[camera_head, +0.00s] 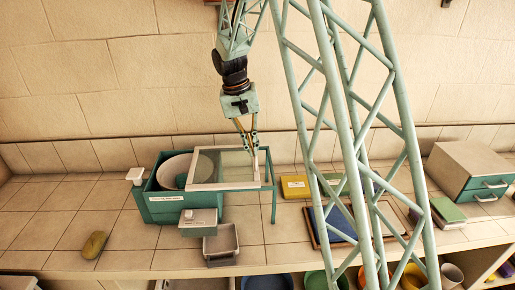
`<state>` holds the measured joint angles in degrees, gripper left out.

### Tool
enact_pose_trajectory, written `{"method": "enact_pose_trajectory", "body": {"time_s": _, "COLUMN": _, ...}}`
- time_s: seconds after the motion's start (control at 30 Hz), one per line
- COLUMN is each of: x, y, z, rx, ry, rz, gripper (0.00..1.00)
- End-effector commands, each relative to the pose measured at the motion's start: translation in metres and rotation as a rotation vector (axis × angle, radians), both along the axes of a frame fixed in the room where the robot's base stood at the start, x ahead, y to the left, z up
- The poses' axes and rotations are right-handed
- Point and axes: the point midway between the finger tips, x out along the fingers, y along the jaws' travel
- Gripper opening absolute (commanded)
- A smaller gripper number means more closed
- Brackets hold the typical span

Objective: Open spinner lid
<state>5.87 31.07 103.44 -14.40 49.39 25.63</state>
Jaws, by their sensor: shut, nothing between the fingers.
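The spinner (160,207) is a green box with a pale round drum (172,172) inside, standing on the tiled counter left of centre. Its lid (222,185) is a clear panel in a pale frame.
A small grey box (198,222) and an open grey bin (221,245) are in front of the spinner. An olive oval thing (94,244) lies at the left. Yellow box (295,187), blue-lined tray (335,224) and drawer unit (472,172) stand to the right. My lattice arm crosses the view. The left counter is mostly clear.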

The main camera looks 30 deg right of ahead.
Motion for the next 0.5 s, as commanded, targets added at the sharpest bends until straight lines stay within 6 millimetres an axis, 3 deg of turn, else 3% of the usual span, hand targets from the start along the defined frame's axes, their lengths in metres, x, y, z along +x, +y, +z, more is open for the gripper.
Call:
{"method": "enact_pose_trajectory", "body": {"time_s": 0.2, "x": -0.0008, "y": 0.0003, "z": -0.0036, "rx": 0.002, "ry": 0.004, "rz": -0.002, "gripper": 0.2}}
{"method": "enact_pose_trajectory", "body": {"time_s": 0.5, "x": -0.0008, "y": 0.0001, "z": -0.003, "rx": 0.002, "ry": 0.004, "rz": -0.003, "gripper": 0.2}}
